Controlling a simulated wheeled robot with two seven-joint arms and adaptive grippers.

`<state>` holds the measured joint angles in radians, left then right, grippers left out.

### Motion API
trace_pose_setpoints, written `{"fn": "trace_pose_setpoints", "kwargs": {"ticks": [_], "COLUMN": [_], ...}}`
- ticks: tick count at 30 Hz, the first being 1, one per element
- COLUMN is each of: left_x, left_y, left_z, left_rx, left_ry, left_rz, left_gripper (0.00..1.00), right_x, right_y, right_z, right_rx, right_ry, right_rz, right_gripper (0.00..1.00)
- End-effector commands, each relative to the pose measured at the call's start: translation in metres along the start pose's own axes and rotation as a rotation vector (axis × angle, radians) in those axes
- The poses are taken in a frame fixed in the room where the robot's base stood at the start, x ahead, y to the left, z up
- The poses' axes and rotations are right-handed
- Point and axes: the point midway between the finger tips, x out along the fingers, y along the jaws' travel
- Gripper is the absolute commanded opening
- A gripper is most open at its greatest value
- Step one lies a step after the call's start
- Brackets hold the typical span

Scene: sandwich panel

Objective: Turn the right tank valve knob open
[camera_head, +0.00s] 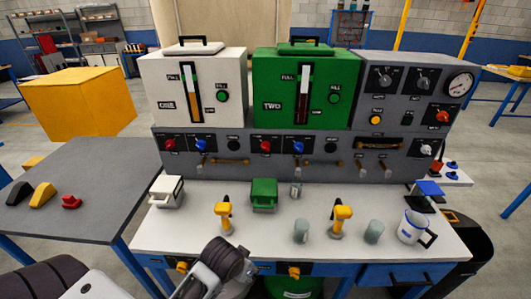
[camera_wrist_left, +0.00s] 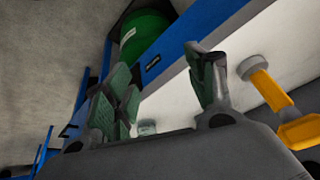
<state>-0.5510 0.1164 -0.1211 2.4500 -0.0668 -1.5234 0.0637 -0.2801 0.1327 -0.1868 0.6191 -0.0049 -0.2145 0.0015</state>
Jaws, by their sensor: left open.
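The right tank is a green box (camera_head: 334,88) labelled TWO, standing on the grey panel beside the white tank (camera_head: 180,88) labelled ONE. Below the green tank, the panel front carries a red knob (camera_head: 265,146), a blue knob (camera_head: 298,147) and a dark knob (camera_head: 331,147). I cannot tell which one the task means. My left gripper (camera_head: 218,264) is low at the table's front edge, well short of the panel. In the left wrist view its fingers (camera_wrist_left: 160,78) are apart with nothing between them. My right gripper is not in view.
On the white table (camera_head: 180,235) stand two yellow-handled tools (camera_head: 223,217), (camera_head: 341,219), grey cups (camera_head: 301,231), a mug (camera_head: 411,228), a white box (camera_head: 167,191) and a green box (camera_head: 264,193). A grey side table (camera_head: 90,170) is at the left.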

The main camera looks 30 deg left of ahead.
Motion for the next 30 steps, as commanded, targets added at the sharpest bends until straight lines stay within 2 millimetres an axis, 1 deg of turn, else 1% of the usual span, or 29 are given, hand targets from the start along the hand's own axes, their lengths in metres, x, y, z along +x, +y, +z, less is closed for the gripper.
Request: {"fn": "trace_pose_setpoints", "kwargs": {"ticks": [8, 11, 15, 20, 24, 30], "left_x": [0.011, 0.015, 0.019, 0.018, 0.014, 0.004], "left_y": [-0.022, -0.033, -0.052, -0.072, -0.086, -0.1], "left_z": [-0.033, -0.05, -0.081, -0.117, -0.147, -0.189], "left_rx": [-0.094, -0.137, -0.209, -0.282, -0.329, -0.374], "left_ry": [0.1, 0.156, 0.261, 0.396, 0.51, 0.676], "left_rz": [-0.097, -0.144, -0.22, -0.295, -0.345, -0.394], "left_gripper": [0.56, 0.56, 0.56, 0.56, 0.56, 0.56], "right_x": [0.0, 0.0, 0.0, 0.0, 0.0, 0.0], "right_y": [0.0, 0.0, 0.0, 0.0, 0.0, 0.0], "right_z": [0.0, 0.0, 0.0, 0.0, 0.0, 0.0], "right_rx": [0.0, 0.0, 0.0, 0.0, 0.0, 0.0], "right_ry": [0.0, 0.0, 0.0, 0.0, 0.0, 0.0], "right_rz": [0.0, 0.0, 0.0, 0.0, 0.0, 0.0], "right_gripper": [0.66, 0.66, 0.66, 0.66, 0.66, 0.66]}}
